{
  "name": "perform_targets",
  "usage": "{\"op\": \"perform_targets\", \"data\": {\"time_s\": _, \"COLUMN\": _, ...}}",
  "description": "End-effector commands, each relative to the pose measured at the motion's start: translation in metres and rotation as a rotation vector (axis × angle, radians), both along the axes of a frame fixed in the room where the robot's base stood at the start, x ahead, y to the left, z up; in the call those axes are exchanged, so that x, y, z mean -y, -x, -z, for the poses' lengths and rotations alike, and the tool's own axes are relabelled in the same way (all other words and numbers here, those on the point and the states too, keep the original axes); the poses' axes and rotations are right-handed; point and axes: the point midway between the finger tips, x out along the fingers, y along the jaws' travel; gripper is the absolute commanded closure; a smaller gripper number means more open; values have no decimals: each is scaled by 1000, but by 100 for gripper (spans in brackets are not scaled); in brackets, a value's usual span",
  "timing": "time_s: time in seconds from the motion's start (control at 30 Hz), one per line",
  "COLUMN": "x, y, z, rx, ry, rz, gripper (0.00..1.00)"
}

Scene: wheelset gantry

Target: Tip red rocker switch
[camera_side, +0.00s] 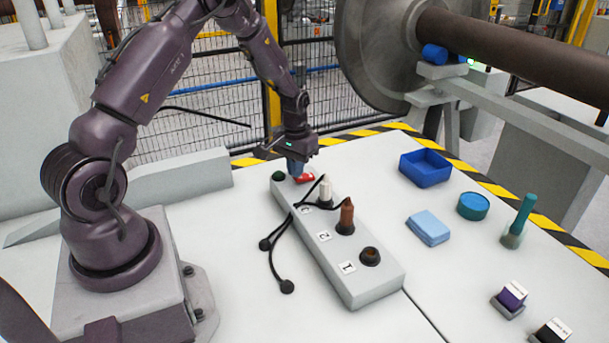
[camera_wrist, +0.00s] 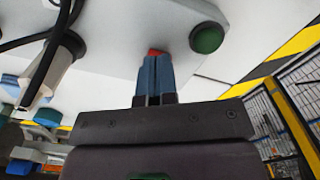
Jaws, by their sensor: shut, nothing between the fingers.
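The red rocker switch (camera_side: 306,178) sits near the far end of a long grey panel box (camera_side: 336,272). In the wrist view only a small red part of the switch (camera_wrist: 157,52) shows past my fingertips; the rest is hidden behind them. My gripper (camera_side: 296,172) is shut and empty, pointing down right at the switch. Its blue fingers (camera_wrist: 155,62) are together in the wrist view. They look to be at or just above the switch; I cannot tell if they touch. Which way the rocker is tipped is not clear.
A green button (camera_side: 278,176) is beside the switch. White (camera_side: 325,190) and brown (camera_side: 346,216) plugs with black cables and an open socket (camera_side: 370,256) line the box. A blue tray (camera_side: 426,167), light-blue block (camera_side: 428,229) and teal round container (camera_side: 473,206) stand to the right.

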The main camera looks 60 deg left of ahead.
Motion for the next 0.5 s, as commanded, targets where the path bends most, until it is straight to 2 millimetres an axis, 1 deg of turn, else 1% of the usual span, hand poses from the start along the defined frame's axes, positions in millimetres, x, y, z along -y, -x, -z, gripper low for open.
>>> {"op": "perform_targets", "data": {"time_s": 0.5, "x": 0, "y": 0, "z": 8, "rx": 1, "ry": -1, "rz": 0, "gripper": 100}}
